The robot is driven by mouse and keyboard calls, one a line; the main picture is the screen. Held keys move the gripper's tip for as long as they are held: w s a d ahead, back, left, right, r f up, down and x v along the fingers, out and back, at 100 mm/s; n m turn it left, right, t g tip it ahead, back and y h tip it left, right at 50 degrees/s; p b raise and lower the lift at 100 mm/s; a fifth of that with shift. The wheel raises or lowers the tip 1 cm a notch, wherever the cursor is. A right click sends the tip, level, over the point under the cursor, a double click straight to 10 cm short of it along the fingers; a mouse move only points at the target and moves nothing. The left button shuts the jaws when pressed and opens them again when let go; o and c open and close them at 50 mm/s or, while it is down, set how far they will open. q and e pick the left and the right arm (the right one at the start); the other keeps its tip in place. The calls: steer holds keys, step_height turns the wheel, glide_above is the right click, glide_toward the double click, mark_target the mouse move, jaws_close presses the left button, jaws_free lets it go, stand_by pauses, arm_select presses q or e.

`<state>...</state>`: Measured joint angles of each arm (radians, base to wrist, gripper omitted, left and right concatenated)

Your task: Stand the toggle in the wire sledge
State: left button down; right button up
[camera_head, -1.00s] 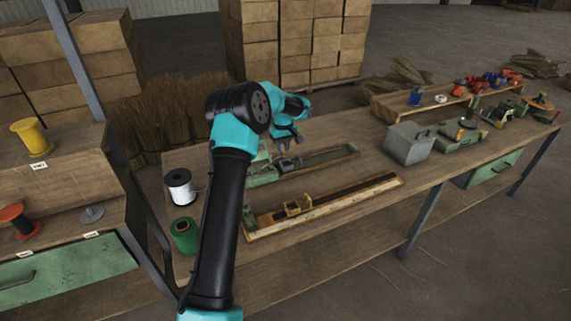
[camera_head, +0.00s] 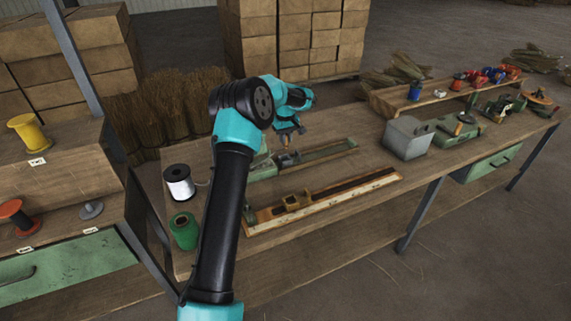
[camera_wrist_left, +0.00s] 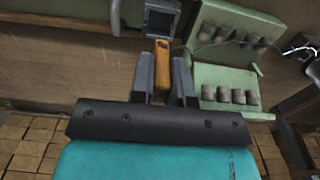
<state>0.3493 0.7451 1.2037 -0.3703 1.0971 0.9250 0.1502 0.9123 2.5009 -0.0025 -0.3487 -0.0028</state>
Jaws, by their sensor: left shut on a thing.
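My left gripper (camera_head: 289,136) is above the green fixture with the long slot, at the back of the bench. In the left wrist view, its two grey fingers (camera_wrist_left: 162,62) are shut on the toggle, an orange-brown wooden piece (camera_wrist_left: 162,68). The toggle points away from the gripper. Its far end lies near a dark square frame (camera_wrist_left: 160,18) with an opening, which looks like the wire sledge. I cannot tell whether they touch. In the head view the toggle is too small to make out clearly. My right gripper is not in view.
A wooden rail (camera_head: 345,196) with a brass-coloured holder (camera_head: 297,200) lies in front of the fixture. A white spool (camera_head: 179,183) and a green spool (camera_head: 184,231) stand at left. A grey box (camera_head: 407,139) stands right. A green block with several pegs (camera_wrist_left: 228,82) is close by the fingers.

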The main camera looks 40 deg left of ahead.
mark_target(286, 146)
arm_select(q)
steer(key=shift+f, duration=1.5)
steer(key=shift+f, duration=0.2)
steer(key=shift+f, duration=0.5)
steer(key=shift+f, duration=1.55)
steer(key=c, duration=1)
jaws_free()
steer(key=shift+r, duration=0.1)
